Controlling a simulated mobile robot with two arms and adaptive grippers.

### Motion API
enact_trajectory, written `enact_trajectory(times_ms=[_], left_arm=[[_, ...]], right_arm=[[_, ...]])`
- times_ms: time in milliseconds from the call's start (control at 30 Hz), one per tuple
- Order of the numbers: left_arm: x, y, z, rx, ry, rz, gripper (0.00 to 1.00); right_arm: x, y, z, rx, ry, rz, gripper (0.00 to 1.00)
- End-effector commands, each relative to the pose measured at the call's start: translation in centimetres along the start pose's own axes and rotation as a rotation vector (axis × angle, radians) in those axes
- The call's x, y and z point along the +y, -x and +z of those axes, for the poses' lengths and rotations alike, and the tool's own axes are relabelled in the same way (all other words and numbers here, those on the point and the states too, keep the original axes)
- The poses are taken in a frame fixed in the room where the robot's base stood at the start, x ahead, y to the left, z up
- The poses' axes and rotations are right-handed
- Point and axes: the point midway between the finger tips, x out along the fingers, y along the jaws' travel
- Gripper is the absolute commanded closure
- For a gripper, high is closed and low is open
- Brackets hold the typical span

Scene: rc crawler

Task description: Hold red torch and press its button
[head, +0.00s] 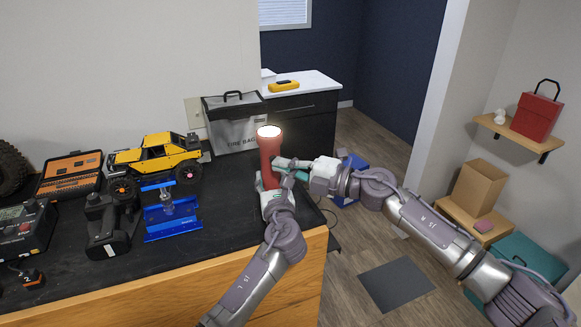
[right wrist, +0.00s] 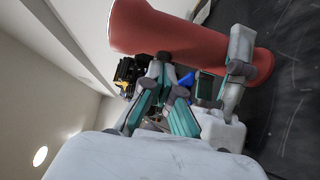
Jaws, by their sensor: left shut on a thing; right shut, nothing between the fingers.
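The red torch (head: 268,152) stands upright above the right end of the black worktop, its lens at the top bright white. My left gripper (head: 270,190) is shut on the torch's lower body. My right gripper (head: 284,166) is shut and empty, with its fingertips at the torch's right side. In the right wrist view the torch (right wrist: 180,38) spans the top, with my left gripper (right wrist: 238,75) around its narrower end. My right gripper's fingers (right wrist: 163,85) are together close to the torch body. The button is not visible, and I cannot tell whether the fingertips touch it.
The black worktop (head: 130,258) holds a yellow crawler (head: 157,153), a blue stand (head: 171,220), a black transmitter (head: 108,225), an orange-edged case (head: 72,174) and a grey fire bag (head: 236,130). A white counter (head: 312,84) stands behind. Floor is open to the right.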

Motion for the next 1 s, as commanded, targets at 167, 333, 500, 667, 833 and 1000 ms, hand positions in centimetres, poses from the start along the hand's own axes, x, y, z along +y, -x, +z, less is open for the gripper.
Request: enact_trajectory(times_ms=[167,333,500,667,833,1000], left_arm=[[0.0,0.0,0.0,0.001,0.0,0.0,0.95],[0.0,0.0,0.0,0.001,0.0,0.0,0.95],[-0.1,0.1,-0.1,0.0,-0.001,-0.002,0.94],[-0.2,0.1,-0.1,0.001,-0.001,-0.004,0.95],[-0.3,0.2,-0.1,0.002,-0.001,-0.006,0.95],[-0.2,0.1,-0.2,0.003,0.0,-0.004,0.95]], right_arm=[[0.0,0.0,0.0,0.0,0.0,0.0,1.0],[0.1,-0.7,0.7,0.0,-0.003,0.001,1.0],[-0.1,-1.2,1.3,-0.002,-0.001,0.0,1.0],[-0.1,-1.2,1.3,-0.003,-0.001,-0.001,1.0],[-0.2,-0.6,1.3,-0.004,-0.001,-0.002,1.0],[-0.2,2.2,1.4,-0.004,-0.001,-0.003,1.0]])
